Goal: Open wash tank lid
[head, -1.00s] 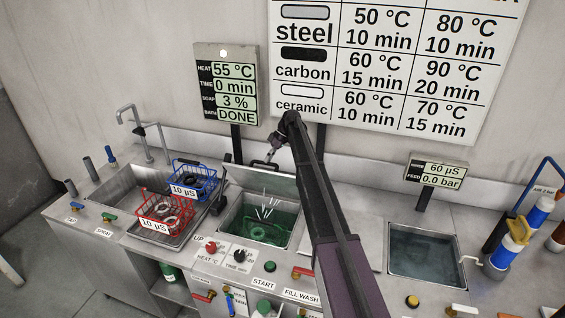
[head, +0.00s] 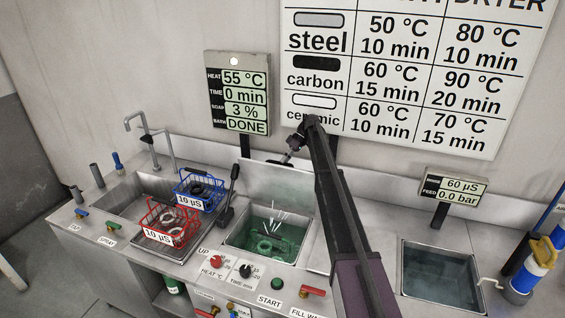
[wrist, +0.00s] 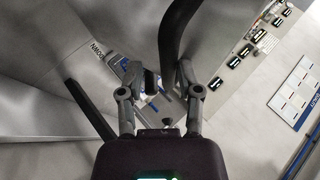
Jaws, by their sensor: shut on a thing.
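The wash tank lid (head: 275,187) is a grey metal plate. It stands raised, near upright, at the back edge of the wash tank (head: 304,226). The tank is uncovered and shows green liquid, spray jets and ring-shaped parts in a basket. My gripper (head: 288,156) is behind the lid's top edge, at its dark handle (head: 278,162). The gripper also shows in the wrist view (wrist: 157,88), with its fingers at a dark curved bar, and is shut on the handle. The exact contact is hard to see.
A red basket (head: 170,222) and a blue basket (head: 198,190) stand left of the tank beside a black lever (head: 232,185). A display reading DONE (head: 238,95) hangs close above. A second tank (head: 440,275) lies right. The wall chart (head: 410,75) is behind my arm.

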